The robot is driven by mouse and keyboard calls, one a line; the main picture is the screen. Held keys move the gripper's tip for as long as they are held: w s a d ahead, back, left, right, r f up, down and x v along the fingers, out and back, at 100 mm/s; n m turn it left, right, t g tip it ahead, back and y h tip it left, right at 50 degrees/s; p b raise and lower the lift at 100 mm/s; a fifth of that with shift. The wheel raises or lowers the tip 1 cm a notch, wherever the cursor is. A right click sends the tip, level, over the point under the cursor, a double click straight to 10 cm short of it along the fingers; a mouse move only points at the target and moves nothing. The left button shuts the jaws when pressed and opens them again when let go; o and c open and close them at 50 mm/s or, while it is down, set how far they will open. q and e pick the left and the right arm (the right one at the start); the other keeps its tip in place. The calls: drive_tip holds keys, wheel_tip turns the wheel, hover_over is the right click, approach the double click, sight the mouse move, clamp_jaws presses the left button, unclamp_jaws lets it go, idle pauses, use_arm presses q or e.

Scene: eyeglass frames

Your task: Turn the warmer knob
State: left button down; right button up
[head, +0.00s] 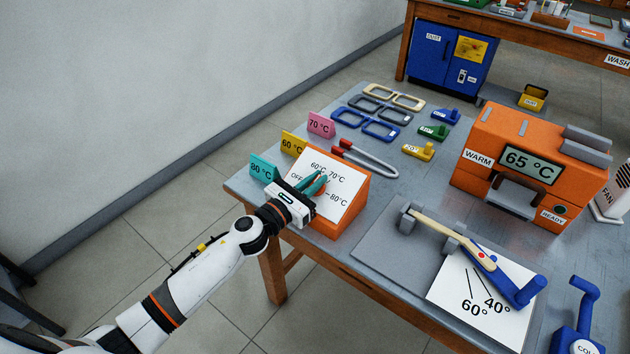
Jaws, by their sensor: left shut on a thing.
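The orange knob box (349,208) stands near the left end of the grey table, its white sloped face marked OFF, 60 °C, 70 °C and 80 °C. My left gripper (317,184) is over that face, shut on the warmer knob (321,190). The knob is mostly hidden by the fingers, so I cannot tell its exact pointing. The orange warmer (482,158), labelled WARM, shows 65 °C on its display (530,163). My right gripper is not in view.
Pink, yellow and teal temperature cards (320,124) stand behind the box. A red-tipped tong-like tool (366,160) and several eyeglass frames (365,125) lie farther back. A bending jig with a blue handle (514,285) lies at front right on the table (405,185).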

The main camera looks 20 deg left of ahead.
use_arm(q)
drive_tip(key=n+t+y+p, duration=0.1)
drive_tip(key=n+y, duration=0.9)
drive_tip(key=shift+y+p, duration=0.3)
drive_tip(key=shift+p, duration=0.05)
drive_tip(key=n+g+y, duration=0.2)
drive_tip(key=n+y, duration=0.1)
drive_tip(key=n+g+y+p, duration=0.1)
drive_tip(key=n+g+y, duration=0.1)
drive_tip(key=n+y, duration=0.1)
drive_tip(key=shift+a+f+n, duration=0.1)
drive_tip(key=shift+a+n, duration=0.05)
drive_tip(key=shift+n, duration=0.15)
drive_tip(key=c, duration=1.5)
unclamp_jaws()
drive_tip(key=shift+o, duration=0.2)
